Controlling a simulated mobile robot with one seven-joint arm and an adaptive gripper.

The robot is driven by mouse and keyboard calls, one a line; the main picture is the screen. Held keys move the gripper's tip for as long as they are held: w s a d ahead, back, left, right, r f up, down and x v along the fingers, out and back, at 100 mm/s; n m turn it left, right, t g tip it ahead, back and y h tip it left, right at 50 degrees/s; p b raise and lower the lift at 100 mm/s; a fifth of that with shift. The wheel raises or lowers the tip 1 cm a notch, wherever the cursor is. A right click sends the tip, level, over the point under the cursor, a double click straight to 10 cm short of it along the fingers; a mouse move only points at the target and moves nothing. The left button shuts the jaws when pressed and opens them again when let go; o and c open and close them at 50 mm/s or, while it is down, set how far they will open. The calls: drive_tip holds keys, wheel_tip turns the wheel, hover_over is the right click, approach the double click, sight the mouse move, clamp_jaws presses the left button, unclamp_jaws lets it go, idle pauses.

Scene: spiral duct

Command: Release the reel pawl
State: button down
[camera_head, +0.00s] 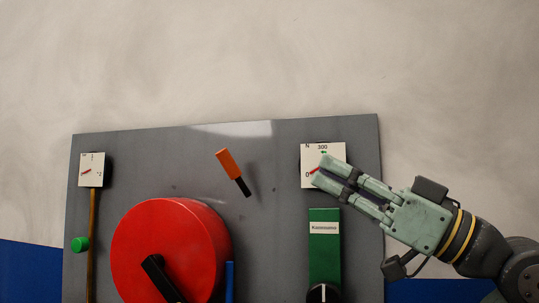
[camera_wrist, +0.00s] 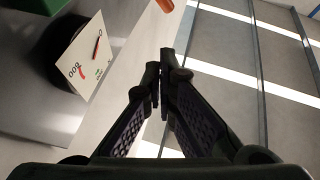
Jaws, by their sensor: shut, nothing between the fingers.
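The panel (camera_head: 280,180) is grey and stands against a pale wall. On it is a large red drum (camera_head: 160,235) with a black bar on its face. An orange handle (camera_head: 227,163) with a black stem sits tilted above the drum's right edge; I cannot tell for sure whether it is the pawl. An orange end (camera_wrist: 165,5) shows at the top of the wrist view. My gripper (camera_head: 321,174) is shut and empty, its fingertips in front of the white gauge at upper right, well right of the orange handle. In the wrist view its fingertips (camera_wrist: 160,78) meet.
The white gauge (camera_head: 320,152) also shows in the wrist view (camera_wrist: 85,58). Below it is a green labelled block (camera_head: 325,252) with a black knob (camera_head: 322,293). A blue strip (camera_head: 230,280) stands beside the drum. At left are a second gauge (camera_head: 92,170) and a green knob (camera_head: 80,244).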

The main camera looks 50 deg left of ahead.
sight(232, 171)
drive_tip(key=shift+a+f+p+x, duration=0.35)
drive_tip(key=shift+p+x, duration=0.6)
drive_tip(key=shift+x, duration=1.15)
drive_tip(key=shift+a+f+p+x, duration=0.15)
drive_tip(key=shift+f+p+x, duration=0.65)
drive_tip(key=shift+x, duration=1.35)
drive_tip(key=shift+a+f+p+x, duration=0.25)
drive_tip(key=shift+p+x, duration=0.9)
drive_tip(key=shift+x, duration=0.95)
drive_tip(key=shift+s+d, duration=0.1)
drive_tip(key=shift+s, duration=0.05)
drive_tip(key=shift+s+a+b, duration=0.3)
drive_tip(key=shift+a+b, duration=0.15)
drive_tip(key=shift+a, duration=0.1)
